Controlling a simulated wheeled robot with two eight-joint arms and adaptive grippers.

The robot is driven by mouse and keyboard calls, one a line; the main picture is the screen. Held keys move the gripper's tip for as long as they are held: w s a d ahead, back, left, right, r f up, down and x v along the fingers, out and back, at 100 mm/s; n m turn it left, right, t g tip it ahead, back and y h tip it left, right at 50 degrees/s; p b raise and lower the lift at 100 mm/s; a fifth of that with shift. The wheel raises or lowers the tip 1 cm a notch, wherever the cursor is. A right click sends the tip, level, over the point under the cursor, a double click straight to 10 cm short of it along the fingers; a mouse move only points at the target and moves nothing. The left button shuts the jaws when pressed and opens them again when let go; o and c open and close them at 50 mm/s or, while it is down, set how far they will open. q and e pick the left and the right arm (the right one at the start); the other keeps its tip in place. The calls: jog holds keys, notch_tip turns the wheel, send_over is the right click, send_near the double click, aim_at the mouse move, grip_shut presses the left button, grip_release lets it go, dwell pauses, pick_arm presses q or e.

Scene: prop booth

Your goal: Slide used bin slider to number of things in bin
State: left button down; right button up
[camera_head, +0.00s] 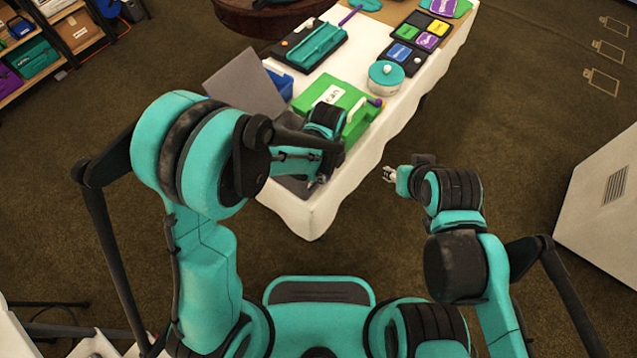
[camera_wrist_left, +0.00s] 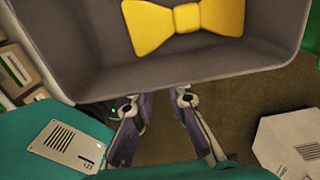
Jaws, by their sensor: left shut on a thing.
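A grey bin (camera_wrist_left: 90,60) fills the top of the left wrist view. A yellow bow-tie-shaped piece (camera_wrist_left: 190,25) lies inside it, and the bin's far part is out of frame. My left gripper (camera_wrist_left: 157,100) is at the bin's near wall, its fingers reaching up to below the rim. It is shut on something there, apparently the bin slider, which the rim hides. In the head view my left gripper (camera_head: 322,176) is over the table's near end, where my arm covers most of the bin. My right gripper (camera_head: 389,174) is off the table's right side, too small to read its fingers.
A white-clothed table (camera_head: 305,215) runs away from me. It bears a grey panel (camera_head: 243,82), a green box (camera_head: 350,98), a teal round pot (camera_head: 386,76) and coloured trays (camera_head: 435,28). Shelves (camera_head: 75,30) stand at the left. A white cabinet (camera_head: 605,205) stands at the right.

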pick_arm(q)
jog(key=shift+w+d, duration=0.2)
jog(key=shift+w, duration=0.1)
jog(key=c, duration=1.5)
grip_release()
jog(key=shift+s, duration=0.1)
notch_tip(320, 180, up, 12)
